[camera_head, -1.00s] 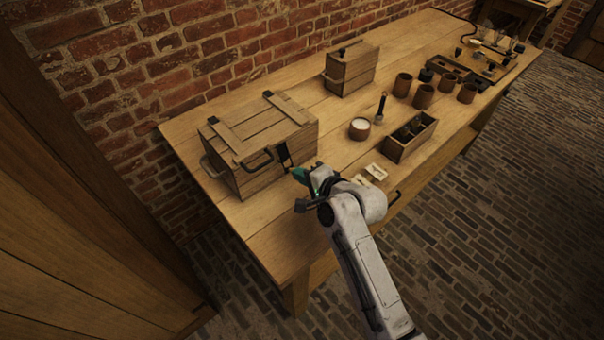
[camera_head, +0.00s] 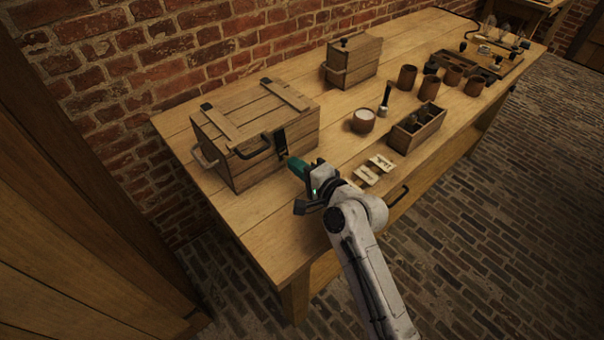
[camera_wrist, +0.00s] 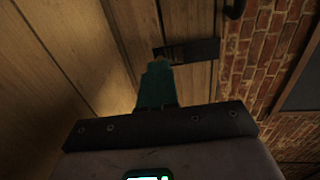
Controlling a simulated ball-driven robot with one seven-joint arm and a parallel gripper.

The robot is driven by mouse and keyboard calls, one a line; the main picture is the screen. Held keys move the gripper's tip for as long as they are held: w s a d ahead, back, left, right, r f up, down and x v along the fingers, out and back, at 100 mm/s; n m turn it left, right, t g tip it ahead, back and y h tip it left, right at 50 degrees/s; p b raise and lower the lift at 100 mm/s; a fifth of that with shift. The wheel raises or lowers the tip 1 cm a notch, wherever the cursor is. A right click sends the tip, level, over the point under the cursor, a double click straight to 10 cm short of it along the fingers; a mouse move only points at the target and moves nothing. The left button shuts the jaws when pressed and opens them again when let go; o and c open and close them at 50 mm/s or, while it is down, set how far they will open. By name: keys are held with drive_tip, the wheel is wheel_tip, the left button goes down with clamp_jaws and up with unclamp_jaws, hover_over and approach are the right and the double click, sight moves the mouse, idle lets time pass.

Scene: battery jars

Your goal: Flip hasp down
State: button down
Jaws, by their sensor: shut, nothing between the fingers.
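A wooden chest (camera_head: 232,160) with a plank lid stands at the left end of the workbench, lid down. Its dark metal hasp (camera_head: 281,141) is on the chest side facing my gripper, near the lid edge. In the wrist view the hasp shows as a dark strip (camera_wrist: 198,48) against the planks. My gripper (camera_head: 294,164) has green fingers, shut and empty, pointing at the chest just below and right of the hasp. In the wrist view the fingertips (camera_wrist: 157,68) overlap the strip's left end. I cannot tell whether they touch it.
Pale cards (camera_head: 373,170), a cup with white contents (camera_head: 363,120) and a divided wooden box (camera_head: 417,128) stand to the right. A smaller box (camera_head: 352,62) and several brown cups are farther back. Bare bench lies in front of the chest.

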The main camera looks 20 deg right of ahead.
drive_tip(key=shift+w+a+f+t+b, duration=0.15)
drive_tip(key=shift+w+f+t+b, duration=0.5)
drive_tip(key=shift+b, duration=2)
drive_tip(key=shift+f+t+b, duration=0.1)
drive_tip(key=shift+t+b, duration=0.15)
drive_tip(key=shift+b, duration=0.1)
drive_tip(key=shift+y, duration=0.3)
drive_tip(key=shift+r, duration=0.2)
